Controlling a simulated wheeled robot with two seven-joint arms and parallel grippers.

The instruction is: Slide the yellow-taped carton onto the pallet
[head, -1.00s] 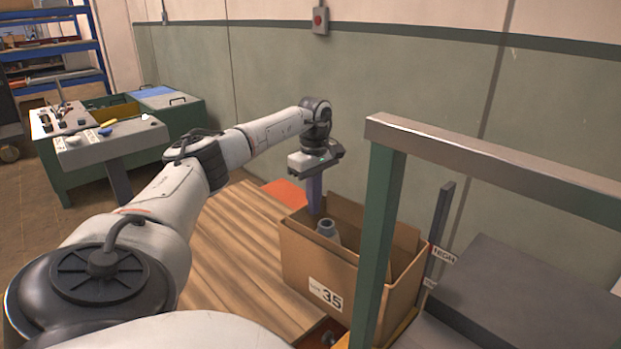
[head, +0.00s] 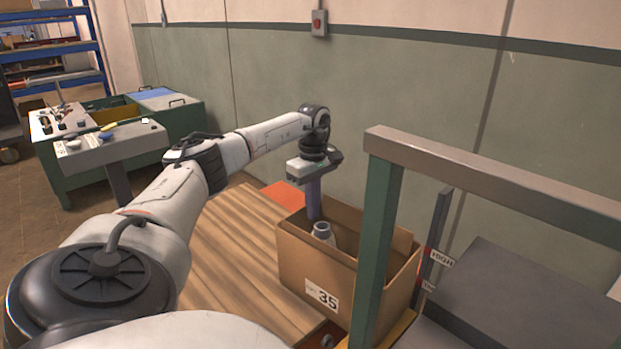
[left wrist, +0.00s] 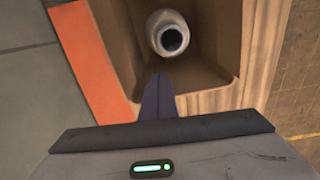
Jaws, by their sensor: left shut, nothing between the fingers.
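An open brown carton (head: 312,268) with a "35" label stands on the right end of a wooden surface (head: 215,262), partly behind a green post. No yellow tape shows on its visible faces. A grey bottle-like piece (head: 322,232) stands inside; it also shows in the left wrist view (left wrist: 168,36). My left gripper (head: 313,212) is shut and empty, pointing down at the carton's far left corner. In the left wrist view its fingers (left wrist: 158,98) overlap the carton's edge; I cannot tell whether they touch it. No pallet is clearly identifiable. My right gripper is not in view.
A green post (head: 377,250) and grey rail (head: 490,172) stand close right of the carton. A gauge strip marked HIGH (head: 436,235) and a dark grey block (head: 515,290) are beyond. An orange patch (head: 284,194) lies behind the carton. The wooden surface left of it is clear.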

